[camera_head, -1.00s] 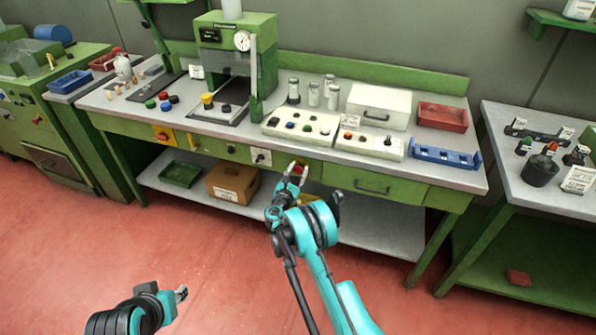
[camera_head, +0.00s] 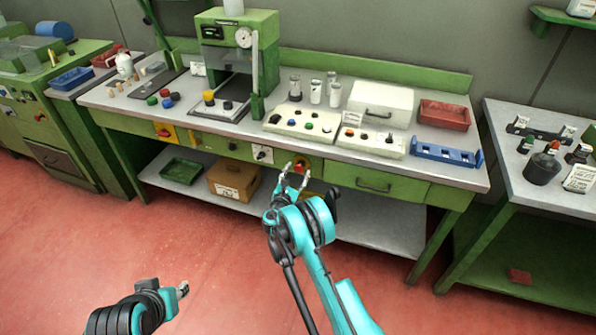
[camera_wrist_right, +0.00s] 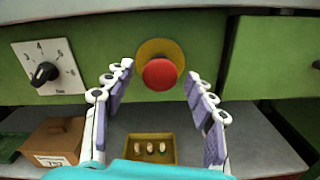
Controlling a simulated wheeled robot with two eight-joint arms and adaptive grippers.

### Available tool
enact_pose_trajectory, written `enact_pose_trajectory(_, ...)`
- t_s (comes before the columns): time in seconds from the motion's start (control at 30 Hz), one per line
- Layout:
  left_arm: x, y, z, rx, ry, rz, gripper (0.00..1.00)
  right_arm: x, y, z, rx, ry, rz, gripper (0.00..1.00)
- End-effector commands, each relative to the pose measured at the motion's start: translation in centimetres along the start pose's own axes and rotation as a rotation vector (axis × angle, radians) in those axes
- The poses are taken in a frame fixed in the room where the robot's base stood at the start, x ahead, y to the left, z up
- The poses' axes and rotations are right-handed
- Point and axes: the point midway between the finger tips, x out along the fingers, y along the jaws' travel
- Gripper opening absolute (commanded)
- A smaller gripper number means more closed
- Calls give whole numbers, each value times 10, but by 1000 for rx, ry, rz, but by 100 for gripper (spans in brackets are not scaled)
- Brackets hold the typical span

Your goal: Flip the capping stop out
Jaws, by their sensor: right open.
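The capping stop is a red mushroom button (camera_wrist_right: 160,75) on a round yellow base (camera_wrist_right: 151,49), set in the green front of the bench. In the head view the red button (camera_head: 300,166) shows just beyond my right gripper (camera_head: 296,174).
A numbered dial (camera_wrist_right: 45,72) sits left of the button, and a drawer (camera_head: 372,184) is on its right. Below, the lower shelf (camera_head: 380,228) holds a cardboard box (camera_head: 233,180) and a yellow tray (camera_wrist_right: 128,157) with several small pieces. The floor in front is clear.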

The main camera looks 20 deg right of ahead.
Motion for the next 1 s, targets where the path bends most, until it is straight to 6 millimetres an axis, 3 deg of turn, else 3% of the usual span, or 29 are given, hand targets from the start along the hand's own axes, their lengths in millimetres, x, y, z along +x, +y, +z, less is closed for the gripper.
enact_pose_trajectory(0.3, 0, 0, 0, 0, 0, 0, 33, -70, 1, 0, 0, 1, 3, 56)
enact_pose_trajectory(0.5, 0, 0, 0, 0, 0, 0, 33, -98, 1, -1, 0, 1, 2, 56)
enact_pose_trajectory(1.0, 0, 0, 0, 0, 0, 0, 33, -105, 0, 0, 0, 0, 0, 56)
